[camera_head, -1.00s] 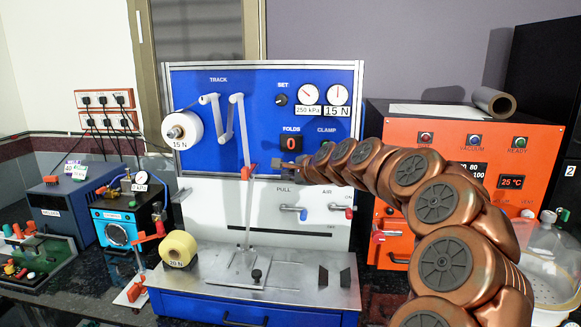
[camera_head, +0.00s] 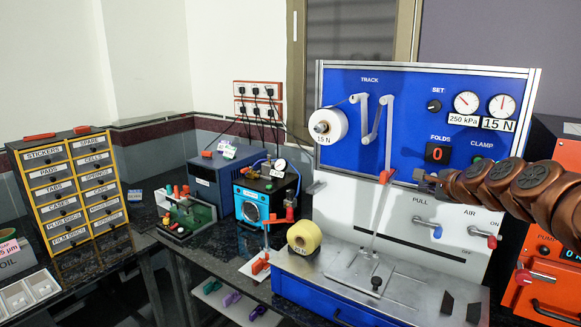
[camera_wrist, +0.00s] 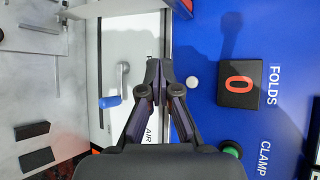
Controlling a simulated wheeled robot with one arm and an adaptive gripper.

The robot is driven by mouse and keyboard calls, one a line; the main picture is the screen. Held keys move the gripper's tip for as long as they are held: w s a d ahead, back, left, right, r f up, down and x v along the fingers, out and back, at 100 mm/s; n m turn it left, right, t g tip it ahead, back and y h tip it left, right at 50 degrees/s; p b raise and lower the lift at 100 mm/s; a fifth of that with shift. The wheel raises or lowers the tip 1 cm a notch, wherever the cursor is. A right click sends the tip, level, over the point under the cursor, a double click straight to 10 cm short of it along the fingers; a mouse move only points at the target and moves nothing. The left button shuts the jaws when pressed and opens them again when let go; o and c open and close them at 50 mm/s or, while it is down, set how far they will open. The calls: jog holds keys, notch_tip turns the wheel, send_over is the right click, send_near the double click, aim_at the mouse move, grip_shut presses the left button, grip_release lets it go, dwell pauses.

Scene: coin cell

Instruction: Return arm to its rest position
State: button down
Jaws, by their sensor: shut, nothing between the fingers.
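My gripper (camera_head: 424,177) shows at the end of my copper arm in the head view, in front of the blue panel (camera_head: 350,85) of the winding machine. In the wrist view my gripper (camera_wrist: 157,65) is shut, with its fingertips together and empty. Its tips lie over the seam between the blue panel and the white lower face (camera_wrist: 108,40). The FOLDS counter (camera_wrist: 239,86) reading 0 is to its right. A blue-tipped lever (camera_wrist: 109,102) is to its left. The rest of my arm runs out of the head view at the right.
An orange machine (camera_head: 545,295) stands right of the blue one. A yellow roll (camera_head: 303,238) sits at the metal deck's left. A blue box (camera_head: 225,172), a cyan device (camera_head: 252,205) and a yellow drawer cabinet (camera_head: 72,190) stand farther left.

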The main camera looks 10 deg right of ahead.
jog(key=s+a+f+n+g+y, duration=0.3)
jog(key=s+a+n, duration=0.35)
jog(key=a, duration=0.55)
jog(key=s+a+f+n+g+y, duration=0.1)
jog(key=s+a+f+n+g, duration=0.3)
jog(key=s+a, duration=0.55)
jog(key=s+a+f+n+g+h, duration=0.1)
jog(key=s+f+n+g, duration=0.1)
jog(key=s, duration=0.8)
jog(key=s+a+f+n+g+h, duration=0.1)
jog(key=s+f+n, duration=0.4)
jog(key=s, duration=0.5)
jog(key=s+a+f+n+g+h, duration=0.2)
jog(key=s+f+n+g, duration=0.2)
jog(key=s, duration=0.5)
jog(key=shift+s+a+f+g, duration=0.35)
jog(key=shift+s+f+g, duration=0.05)
jog(key=shift+f, duration=0.3)
